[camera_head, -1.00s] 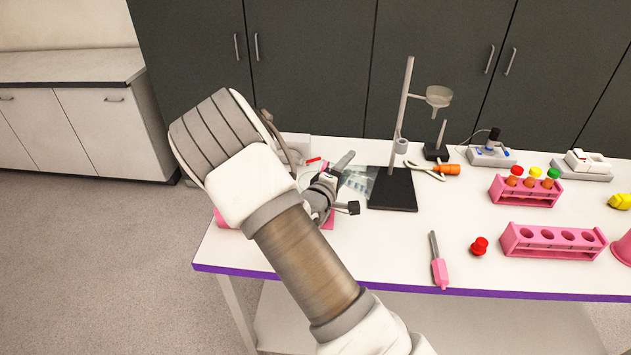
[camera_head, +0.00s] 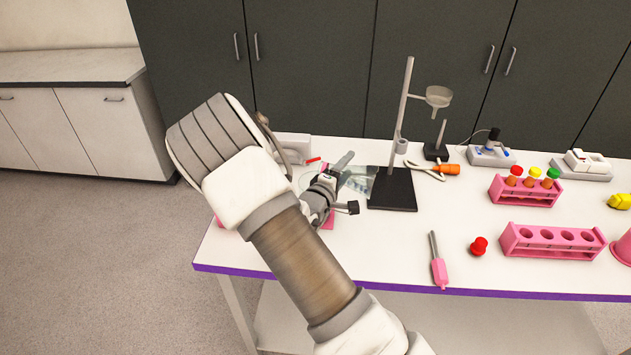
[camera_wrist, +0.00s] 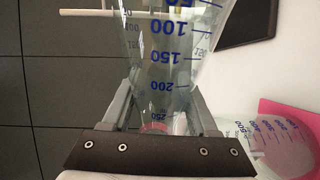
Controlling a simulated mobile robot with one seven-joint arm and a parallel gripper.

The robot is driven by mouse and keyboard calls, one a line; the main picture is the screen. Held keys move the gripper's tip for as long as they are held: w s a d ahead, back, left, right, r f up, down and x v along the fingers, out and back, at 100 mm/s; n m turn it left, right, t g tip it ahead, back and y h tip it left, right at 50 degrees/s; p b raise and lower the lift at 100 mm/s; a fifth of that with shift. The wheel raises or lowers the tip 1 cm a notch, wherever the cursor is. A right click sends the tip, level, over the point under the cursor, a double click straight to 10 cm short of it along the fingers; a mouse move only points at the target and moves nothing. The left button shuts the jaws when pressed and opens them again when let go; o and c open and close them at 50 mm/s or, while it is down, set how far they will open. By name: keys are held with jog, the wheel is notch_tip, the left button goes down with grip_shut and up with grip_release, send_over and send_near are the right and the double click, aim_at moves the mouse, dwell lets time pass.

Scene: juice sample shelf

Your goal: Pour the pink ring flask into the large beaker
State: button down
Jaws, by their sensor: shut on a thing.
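My gripper (camera_head: 343,170) is shut on a clear conical flask (camera_wrist: 170,60) with blue graduation marks. In the wrist view the flask lies between the two fingers, its wide part towards the top of the picture. A pinkish patch (camera_wrist: 155,127) shows through the glass near the jaws; I cannot tell whether it is the pink ring. In the head view the flask (camera_head: 360,183) shows past the fingers, apparently tipped on its side. A large clear beaker with marks (camera_wrist: 262,140) is at the lower right of the wrist view. My arm mostly hides it in the head view. I see no liquid stream.
A pink mat (camera_head: 329,224) shows under my gripper. A stand with a dark base (camera_head: 392,190) is close on the right. Pink racks (camera_head: 550,242), a red stopper (camera_head: 479,246) and a pink-handled tool (camera_head: 439,271) are farther right.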

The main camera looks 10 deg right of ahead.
jog(key=shift+a+f+n, duration=0.1)
jog(key=shift+f+n, duration=0.05)
jog(key=shift+n, duration=0.35)
dwell(1.4)
